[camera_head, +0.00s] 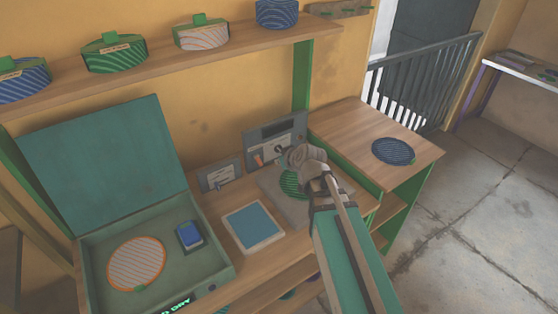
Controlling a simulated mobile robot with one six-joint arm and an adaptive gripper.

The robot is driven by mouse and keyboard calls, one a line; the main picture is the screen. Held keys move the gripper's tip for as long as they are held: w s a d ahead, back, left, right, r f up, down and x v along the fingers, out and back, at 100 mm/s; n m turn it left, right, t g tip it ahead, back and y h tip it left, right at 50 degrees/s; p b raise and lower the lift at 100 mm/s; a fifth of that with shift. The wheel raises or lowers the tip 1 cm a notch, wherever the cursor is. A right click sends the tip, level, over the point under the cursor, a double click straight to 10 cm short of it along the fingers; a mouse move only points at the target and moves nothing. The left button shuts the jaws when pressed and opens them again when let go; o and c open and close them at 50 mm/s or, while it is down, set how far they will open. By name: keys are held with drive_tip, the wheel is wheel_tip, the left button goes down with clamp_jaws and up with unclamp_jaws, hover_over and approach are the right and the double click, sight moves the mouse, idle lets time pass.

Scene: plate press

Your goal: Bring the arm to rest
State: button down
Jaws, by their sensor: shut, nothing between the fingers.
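My gripper (291,168) is at the far end of my arm, which reaches in from the lower right over the workbench. It is over or just in front of a grey press base with a green striped plate (290,184). The arm and gripper hide part of that plate. The fingers are small and partly hidden here; they look closed and I see nothing held. I cannot tell whether the gripper touches the plate.
An open green case (215,273) holds an orange striped disc (137,263) and a blue block (189,235). A blue-topped pad (252,226) and lever panels (275,142) are near my gripper. A dark blue disc (393,151) lies on the right side table. A shelf (160,67) with lidded containers runs above.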

drive_tip(key=s+d+f+m+g+h, duration=0.1)
drive_tip(key=s+d, duration=0.1)
drive_tip(key=s, duration=0.1)
drive_tip(key=s+d+f+m+g+h, duration=0.1)
drive_tip(key=s+d+f+g, duration=0.1)
drive_tip(key=d, duration=0.1)
drive_tip(key=s+d+f+m+g, duration=0.1)
drive_tip(key=s+d+f, duration=0.1)
drive_tip(key=s, duration=0.1)
drive_tip(key=shift+s+d+f+g+h, duration=0.15)
drive_tip(key=shift+s+g+h, duration=0.15)
drive_tip(key=shift+g+h, duration=0.1)
drive_tip(key=s+d+f+m+g+h, duration=0.1)
drive_tip(key=s+d+m+g+h, duration=0.1)
drive_tip(key=s+d, duration=0.4)
drive_tip(key=shift+s+d+f+m+g, duration=0.2)
drive_tip(key=shift+s+m+g, duration=0.4)
drive_tip(key=shift+s+g, duration=0.25)
